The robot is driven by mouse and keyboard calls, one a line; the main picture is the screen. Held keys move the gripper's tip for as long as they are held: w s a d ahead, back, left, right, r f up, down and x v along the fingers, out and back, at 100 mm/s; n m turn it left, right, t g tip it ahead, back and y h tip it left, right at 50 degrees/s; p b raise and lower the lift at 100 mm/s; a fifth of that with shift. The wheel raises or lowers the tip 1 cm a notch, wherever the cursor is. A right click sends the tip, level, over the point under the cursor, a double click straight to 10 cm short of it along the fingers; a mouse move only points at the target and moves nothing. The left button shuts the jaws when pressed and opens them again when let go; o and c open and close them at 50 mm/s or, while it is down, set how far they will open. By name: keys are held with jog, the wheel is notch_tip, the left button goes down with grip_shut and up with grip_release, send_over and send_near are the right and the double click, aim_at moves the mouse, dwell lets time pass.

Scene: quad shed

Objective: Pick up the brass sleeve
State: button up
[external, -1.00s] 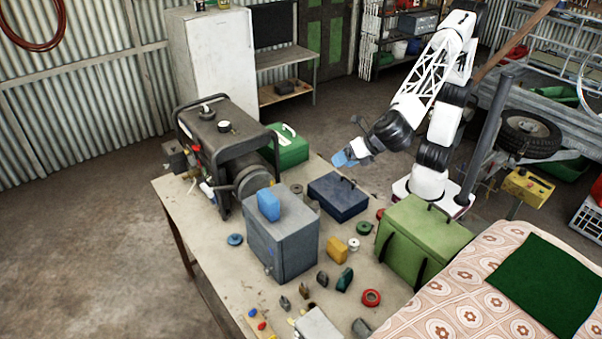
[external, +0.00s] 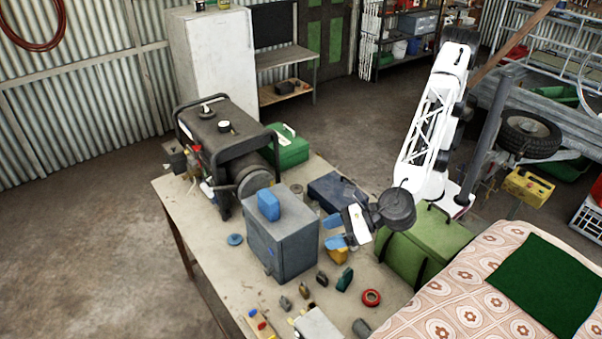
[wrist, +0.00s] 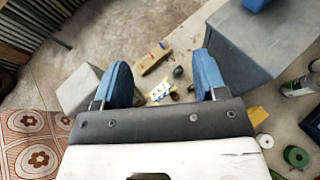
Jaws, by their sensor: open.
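My gripper (external: 334,232) is open and empty, its two blue fingers held above the workbench (external: 222,268), between the grey box and the green case. In the wrist view my gripper (wrist: 162,60) has its fingers spread wide over several small items. I cannot pick out the brass sleeve for certain. A small olive-brown piece (external: 304,291) stands among small parts in front of the grey box, but its shape is too small to tell. In the wrist view a tan bar (wrist: 152,62), small dark pieces (wrist: 178,72) and a yellow-white piece (wrist: 160,92) lie between the fingers.
The tall grey box (external: 283,246) with a blue can (external: 268,205) on top stands close left of my gripper. The green case (external: 425,245) is to its right. A yellow block (external: 338,256), a red ring (external: 371,297) and a pale box (external: 318,325) are nearby.

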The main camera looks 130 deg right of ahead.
notch_tip(320, 180, down, 2)
jog(key=w+a+n, duration=0.1)
jog(key=a, duration=0.1)
send_over(313, 305)
jog(key=s+a, duration=0.3)
jog(key=s, duration=0.1)
notch_tip(313, 305, down, 22)
jog(key=shift+w+d+f+t, duration=0.2)
jog(key=shift+d+f+t, duration=0.1)
jog(key=shift+f, duration=0.25)
jog(key=shift+f, duration=2.9)
jog(key=shift+f, duration=0.15)
